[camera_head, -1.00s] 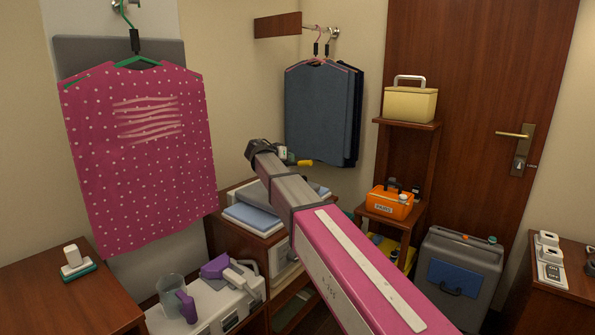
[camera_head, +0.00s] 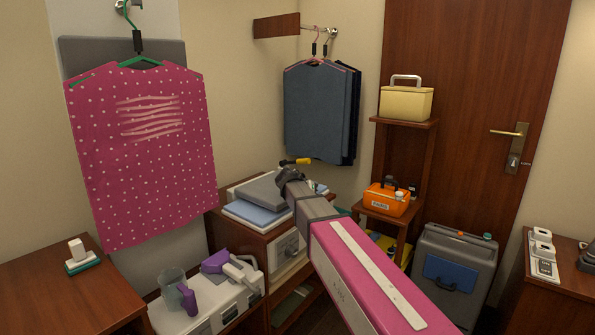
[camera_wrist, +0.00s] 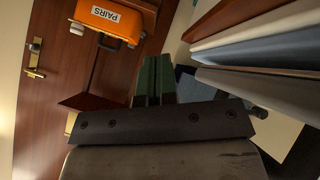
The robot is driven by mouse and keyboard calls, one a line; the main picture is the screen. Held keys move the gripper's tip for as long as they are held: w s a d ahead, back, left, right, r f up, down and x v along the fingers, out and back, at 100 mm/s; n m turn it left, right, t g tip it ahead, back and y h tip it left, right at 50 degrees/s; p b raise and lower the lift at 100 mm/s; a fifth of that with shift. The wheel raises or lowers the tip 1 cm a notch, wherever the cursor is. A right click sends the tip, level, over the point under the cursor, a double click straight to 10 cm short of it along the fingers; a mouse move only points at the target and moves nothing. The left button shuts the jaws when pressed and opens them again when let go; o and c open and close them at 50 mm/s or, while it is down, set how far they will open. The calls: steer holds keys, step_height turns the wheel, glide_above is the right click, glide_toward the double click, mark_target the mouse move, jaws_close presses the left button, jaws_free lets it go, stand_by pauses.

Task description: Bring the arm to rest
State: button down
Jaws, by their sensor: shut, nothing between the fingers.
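My arm reaches from the bottom right into the middle of the head view, with my gripper (camera_head: 288,174) at its far end, in front of the cabinet and below the hanging dark garments. The fingertips are small and partly hidden there. In the wrist view my gripper (camera_wrist: 153,75) shows two dark green fingers side by side, shut with nothing between them. No garment or hanger is in the gripper.
A pink dotted garment (camera_head: 145,160) hangs at left; dark garments (camera_head: 318,110) hang behind the gripper. A wooden cabinet (camera_head: 278,242) with folded cloth stands close below it. A grey case (camera_head: 455,265) stands right of the arm; a wooden table (camera_head: 60,300) is at left.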

steer(key=s+d+f+n+g+y, duration=0.1)
steer(key=s+d+f+g+y, duration=0.2)
steer(key=s+d+f, duration=0.3)
steer(key=s+d+f+n+g+y, duration=0.1)
steer(key=s+d+f+g+y, duration=0.2)
steer(key=s+f, duration=1.4)
steer(key=s+d+y, duration=0.1)
steer(key=s+d, duration=0.2)
steer(key=s, duration=0.2)
steer(key=shift+d+n+y, duration=0.3)
steer(key=shift+n+y, duration=0.1)
